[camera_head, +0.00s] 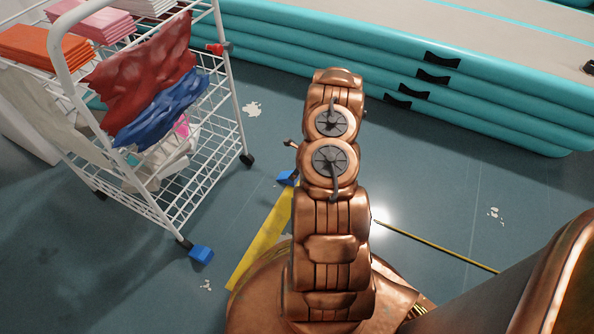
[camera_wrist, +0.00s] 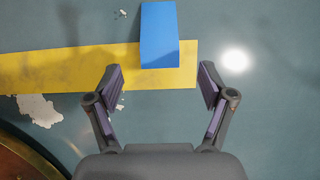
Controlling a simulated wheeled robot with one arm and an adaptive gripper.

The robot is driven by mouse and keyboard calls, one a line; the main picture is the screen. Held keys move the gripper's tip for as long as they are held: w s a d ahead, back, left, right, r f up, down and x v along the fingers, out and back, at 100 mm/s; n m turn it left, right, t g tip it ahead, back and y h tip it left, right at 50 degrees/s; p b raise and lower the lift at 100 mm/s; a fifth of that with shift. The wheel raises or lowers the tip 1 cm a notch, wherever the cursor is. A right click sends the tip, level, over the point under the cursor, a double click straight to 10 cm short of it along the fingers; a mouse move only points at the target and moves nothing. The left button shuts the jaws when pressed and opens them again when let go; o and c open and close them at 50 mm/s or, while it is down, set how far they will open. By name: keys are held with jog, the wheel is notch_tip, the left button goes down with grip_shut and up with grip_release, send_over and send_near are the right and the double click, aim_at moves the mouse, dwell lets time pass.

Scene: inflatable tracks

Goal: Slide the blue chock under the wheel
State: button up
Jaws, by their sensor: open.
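A blue chock (camera_head: 287,178) lies on the floor at the far end of a yellow strip, partly hidden by my arm in the head view. In the wrist view the blue chock (camera_wrist: 159,35) lies partly over the yellow strip, just ahead of my gripper (camera_wrist: 160,82). My gripper is open and empty, its fingers apart and short of the chock. The white wire cart has a bare dark wheel (camera_head: 248,160) to the left of this chock. A second blue chock (camera_head: 200,254) sits against or close beside the cart's near wheel (camera_head: 184,243).
The white cart (camera_head: 217,148) holds folded and draped cloths. The yellow strip (camera_head: 262,236) lies flat on the floor. Stacked teal inflatable tracks (camera_head: 330,58) stand at the back. A thin yellow rod (camera_head: 435,246) lies right of my arm. Floor between chock and cart is clear.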

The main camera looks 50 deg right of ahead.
aim_at(285, 175)
jog(key=b+x, duration=0.2)
jog(key=x, duration=0.4)
jog(key=shift+f, duration=0.15)
jog(key=shift+w+a+f+b, duration=0.1)
jog(key=shift+w+f+b, duration=0.25)
jog(key=shift+f, duration=0.1)
jog(key=c, duration=1.3)
jog(key=shift+w+a+r+p, duration=0.1)
jog(key=shift+w+a+p, duration=0.15)
jog(key=shift+w, duration=0.35)
jog(key=shift+w+a+p, duration=0.15)
jog(key=shift+w+p, duration=0.15)
jog(key=shift+w, duration=0.3)
jog(key=shift+w+a+b, duration=0.2)
jog(key=shift+w+a, duration=0.3)
jog(key=shift+w, duration=1.25)
jog(key=shift+w+a+b, duration=0.15)
jog(key=shift+w+a, duration=0.4)
jog(key=shift+w, duration=1.15)
jog(key=shift+w+a+b, duration=0.2)
jog(key=shift+w+a, duration=0.3)
jog(key=shift+w, duration=1.25)
jog(key=o, duration=1.3)
